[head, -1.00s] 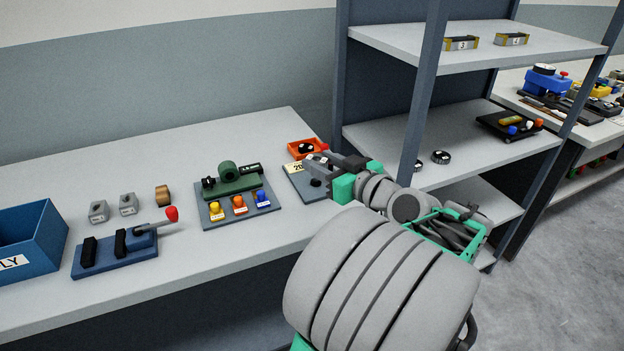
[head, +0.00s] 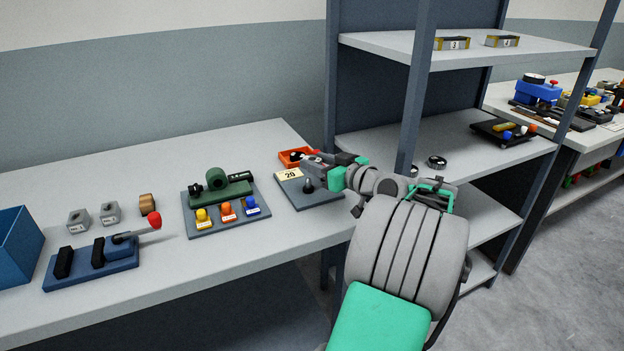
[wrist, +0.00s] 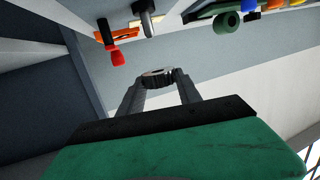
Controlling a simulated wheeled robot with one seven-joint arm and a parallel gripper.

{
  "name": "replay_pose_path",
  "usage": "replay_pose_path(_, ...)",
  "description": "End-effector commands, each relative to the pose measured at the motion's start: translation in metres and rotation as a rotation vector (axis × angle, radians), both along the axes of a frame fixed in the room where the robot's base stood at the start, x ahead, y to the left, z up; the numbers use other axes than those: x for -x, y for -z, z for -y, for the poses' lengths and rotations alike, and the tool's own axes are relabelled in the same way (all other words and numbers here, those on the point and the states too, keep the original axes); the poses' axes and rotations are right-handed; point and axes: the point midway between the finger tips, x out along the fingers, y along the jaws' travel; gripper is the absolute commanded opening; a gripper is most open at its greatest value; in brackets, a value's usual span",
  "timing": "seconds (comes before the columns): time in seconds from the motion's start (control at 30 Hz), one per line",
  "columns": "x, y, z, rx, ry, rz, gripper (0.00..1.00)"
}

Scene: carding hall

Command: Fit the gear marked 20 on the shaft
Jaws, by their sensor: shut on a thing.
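My gripper (head: 305,160) is shut on a dark toothed gear, seen between the fingertips in the wrist view (wrist: 157,78). Its marking cannot be read. In the head view the gripper is above the back of a grey plate (head: 328,197). The shaft (head: 308,185), a short dark upright post, stands on this plate next to a pale card marked 20 (head: 290,174). The post also shows in the wrist view (wrist: 146,20), beyond the gear and apart from it. The gear is held clear of the post.
An orange tray (head: 287,161) lies behind the plate, with a red-ended thing (head: 316,152) close by. A green machine (head: 222,188) with coloured buttons stands left. A dark ring (head: 437,162) lies on the shelf.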

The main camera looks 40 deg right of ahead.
Motion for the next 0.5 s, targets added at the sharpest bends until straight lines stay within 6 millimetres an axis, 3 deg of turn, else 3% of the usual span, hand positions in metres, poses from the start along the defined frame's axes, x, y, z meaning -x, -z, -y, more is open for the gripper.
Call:
replay_pose_path(0.23,-0.02,0.026,0.0,0.0,-0.001,0.0,0.0)
replay_pose_path(0.37,-0.019,0.049,0.001,-0.001,0.0,0.0,0.0)
replay_pose_path(0.5,-0.018,0.051,0.001,0.003,0.001,0.002,0.0)
